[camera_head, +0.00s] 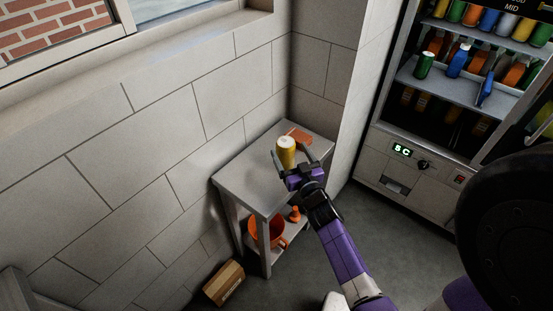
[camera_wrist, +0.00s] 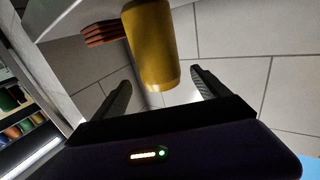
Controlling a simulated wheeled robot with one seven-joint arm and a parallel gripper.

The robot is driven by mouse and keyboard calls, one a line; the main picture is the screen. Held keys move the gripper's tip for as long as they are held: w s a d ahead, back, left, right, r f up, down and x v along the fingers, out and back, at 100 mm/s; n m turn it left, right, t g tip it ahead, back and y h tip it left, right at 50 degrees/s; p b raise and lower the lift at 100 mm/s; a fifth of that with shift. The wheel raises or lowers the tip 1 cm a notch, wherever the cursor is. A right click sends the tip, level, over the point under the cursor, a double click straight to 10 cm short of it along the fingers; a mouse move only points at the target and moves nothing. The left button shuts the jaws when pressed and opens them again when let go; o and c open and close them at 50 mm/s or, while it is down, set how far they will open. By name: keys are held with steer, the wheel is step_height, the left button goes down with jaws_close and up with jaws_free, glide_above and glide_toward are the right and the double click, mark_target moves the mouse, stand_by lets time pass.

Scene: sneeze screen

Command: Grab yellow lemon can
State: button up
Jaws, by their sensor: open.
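A yellow can (camera_head: 287,154) with a pale top stands upright on a small grey table (camera_head: 246,184) against the wall. It also shows large in the wrist view (camera_wrist: 152,45), just beyond and between my fingers. My gripper (camera_head: 296,165) is open at the near side of the can, with one finger on each side. In the wrist view the two dark fingers (camera_wrist: 158,88) are spread wide with gaps beside the can. The can's label cannot be read.
An orange-brown block (camera_head: 299,135) lies on the table behind the can. An orange bucket (camera_head: 266,231) and a small orange item (camera_head: 295,214) are on the lower shelf. A cardboard box (camera_head: 224,283) lies on the floor. A lit cooler (camera_head: 398,172) with bottles and cans stands at right.

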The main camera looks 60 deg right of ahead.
mark_target(282, 140)
steer(key=x, duration=0.4)
steer(key=f+x, duration=0.1)
steer(key=x, duration=0.2)
steer(key=shift+b, duration=0.4)
steer(key=shift+r, duration=0.15)
jaws_close()
steer(key=shift+w+r, duration=0.1)
